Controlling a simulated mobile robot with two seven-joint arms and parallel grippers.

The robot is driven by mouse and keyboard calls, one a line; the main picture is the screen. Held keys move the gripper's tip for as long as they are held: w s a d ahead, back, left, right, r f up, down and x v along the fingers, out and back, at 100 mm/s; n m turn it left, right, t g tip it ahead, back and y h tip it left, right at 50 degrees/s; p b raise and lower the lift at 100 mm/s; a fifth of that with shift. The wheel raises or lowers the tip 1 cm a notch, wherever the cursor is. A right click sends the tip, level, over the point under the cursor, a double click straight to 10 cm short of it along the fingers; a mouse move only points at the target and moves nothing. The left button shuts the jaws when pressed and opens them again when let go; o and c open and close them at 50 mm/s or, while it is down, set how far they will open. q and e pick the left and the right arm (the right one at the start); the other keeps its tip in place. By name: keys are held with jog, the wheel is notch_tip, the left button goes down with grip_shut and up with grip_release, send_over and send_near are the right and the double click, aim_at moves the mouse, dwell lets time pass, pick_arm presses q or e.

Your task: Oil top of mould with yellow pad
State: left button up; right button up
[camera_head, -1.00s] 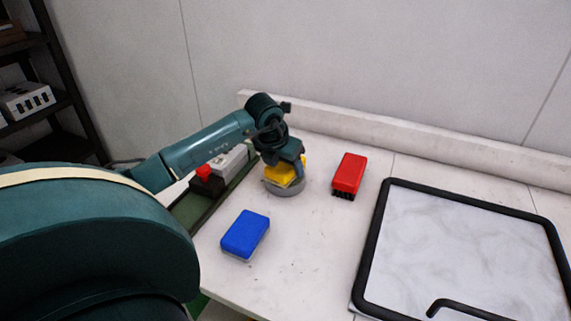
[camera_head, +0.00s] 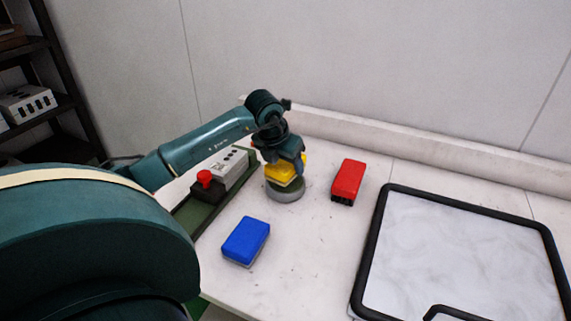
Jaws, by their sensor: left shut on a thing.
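The yellow pad (camera_head: 285,173) is in my left gripper (camera_head: 288,162), which is shut on it and points down. The pad is over a round grey dish (camera_head: 285,193) on the table. I cannot tell for sure whether the pad's underside touches the dish. A flat mould (camera_head: 470,255) with a thick black rim and a marbled whitish inside lies at the right of the table. The pad is well left of the mould. My right gripper is not in view.
A blue block-shaped pad (camera_head: 246,240) lies in front of the dish. A red brush (camera_head: 348,181) with black bristles lies between dish and mould. A grey box with a red button (camera_head: 204,177) stands left of the dish. A raised ledge (camera_head: 420,147) runs along the back.

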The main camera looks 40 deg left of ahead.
pick_arm(q)
jog(key=shift+r+p, duration=1.2)
jog(key=shift+r, duration=1)
jog(key=shift+r, duration=0.1)
